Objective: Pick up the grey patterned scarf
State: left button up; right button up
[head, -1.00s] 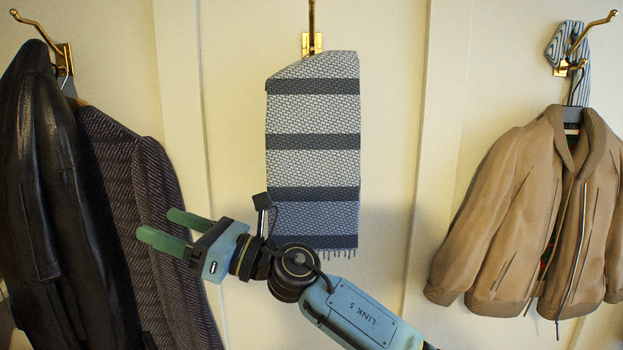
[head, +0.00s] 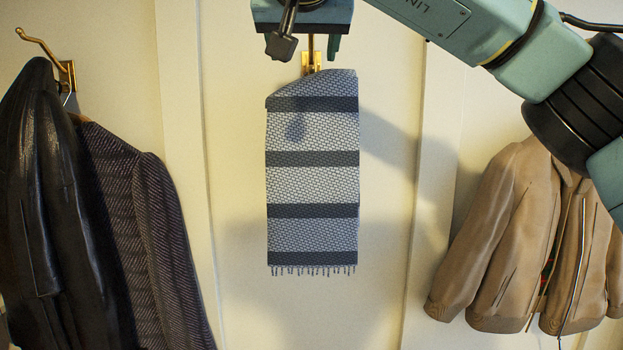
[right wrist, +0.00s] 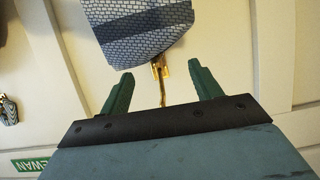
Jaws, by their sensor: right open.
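The grey patterned scarf (head: 312,185) hangs folded from a brass hook (head: 307,62) on the cream wall, with dark bands and a fringed lower edge. My right gripper (head: 306,44) is at the top of the head view, at the hook just above the scarf. My left gripper is not in view.
A black leather coat (head: 55,200) and a dark woven coat (head: 150,240) hang at left. A tan jacket (head: 500,240) hangs at right, partly behind my right arm. Bare wall flanks the scarf. The wrist view shows a green name label (right wrist: 30,164).

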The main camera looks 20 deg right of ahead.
aim_at(312, 78)
jog(key=x, duration=0.2)
jog(key=p+x, duration=0.1)
jog(key=x, duration=0.2)
jog(key=d+x, duration=0.1)
jog(key=x, duration=0.2)
jog(key=shift+r+p, duration=0.3)
jog(key=shift+p, duration=0.05)
jog(key=x, duration=0.1)
jog(key=p+x, duration=0.1)
jog(key=x, duration=0.1)
jog(key=p+x, duration=0.1)
jog(key=x, duration=0.1)
jog(key=shift+w+d+r, duration=0.1)
jog(key=shift+d, duration=0.2)
jog(key=c, duration=1.4)
